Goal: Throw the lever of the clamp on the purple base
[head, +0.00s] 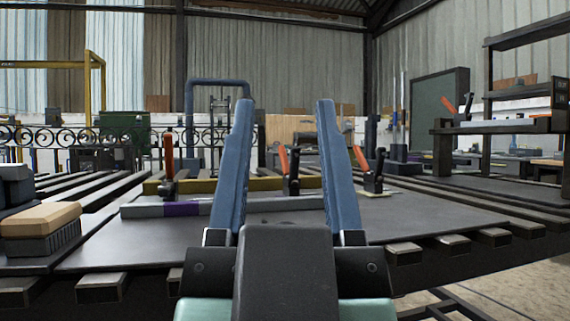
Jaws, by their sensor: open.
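My gripper (284,106) is open and empty. Its two blue fingers point away over the table. A purple patch (181,209) shows on the front of a low grey bar (145,211), left of my gripper. A clamp with an upright orange lever (169,150) stands behind it; I cannot tell whether the purple part is its base. A second clamp (291,182), with a tilted orange lever, shows between my fingers, beyond them. A third clamp (373,181), with a tilted orange lever, stands just right of my right finger.
The slatted table (440,205) has a dark sheet on it. A yellow bar (262,184) lies across behind the grey bar. A brush with a wooden top (40,219) lies at the left. A shelf rack (500,126) stands at the right. The table's front right is clear.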

